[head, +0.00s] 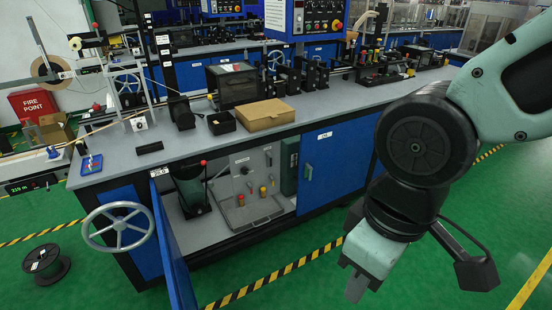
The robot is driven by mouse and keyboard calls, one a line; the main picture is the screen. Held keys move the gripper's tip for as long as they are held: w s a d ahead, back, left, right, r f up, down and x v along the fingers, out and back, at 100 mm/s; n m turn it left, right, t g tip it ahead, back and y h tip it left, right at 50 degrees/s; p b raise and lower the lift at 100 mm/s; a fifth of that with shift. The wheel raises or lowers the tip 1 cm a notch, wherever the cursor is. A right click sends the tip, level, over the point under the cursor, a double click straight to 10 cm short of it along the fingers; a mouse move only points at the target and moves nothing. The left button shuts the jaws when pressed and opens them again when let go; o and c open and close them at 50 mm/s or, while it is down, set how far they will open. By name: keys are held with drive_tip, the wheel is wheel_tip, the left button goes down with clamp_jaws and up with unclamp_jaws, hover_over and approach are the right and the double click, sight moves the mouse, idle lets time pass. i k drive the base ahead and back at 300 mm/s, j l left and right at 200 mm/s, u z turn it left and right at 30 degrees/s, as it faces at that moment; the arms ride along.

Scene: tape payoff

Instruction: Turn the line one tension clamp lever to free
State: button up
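A small blue plate (91,164) with a red-tipped part on it sits at the left front corner of the grey bench (240,135); it may be the tension clamp, but its lever position is too small to tell. A thin tape or cord runs to the bench from the left, near a tape reel (45,69). My gripper (357,286) hangs pointing down at the lower right, in front of the bench and well away from the plate. Its fingers overlap in this view, so I cannot tell whether they are open.
A blue cabinet door (172,250) stands open below the bench, showing a red-knobbed lever (203,163) and a panel of small valves. A handwheel (118,227) projects at the left front. A black spool (47,265) lies on the green floor. Floor before the bench is mostly clear.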

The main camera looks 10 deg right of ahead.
sight(268, 153)
drive_tip(key=i+l, duration=0.2)
drive_tip(key=i, duration=0.15)
drive_tip(key=i+l+u, duration=0.1)
drive_tip(key=i, duration=0.25)
drive_tip(key=i+j, duration=0.1)
drive_tip(key=i, duration=0.2)
drive_tip(key=i+j+u, duration=0.1)
drive_tip(key=i, duration=0.25)
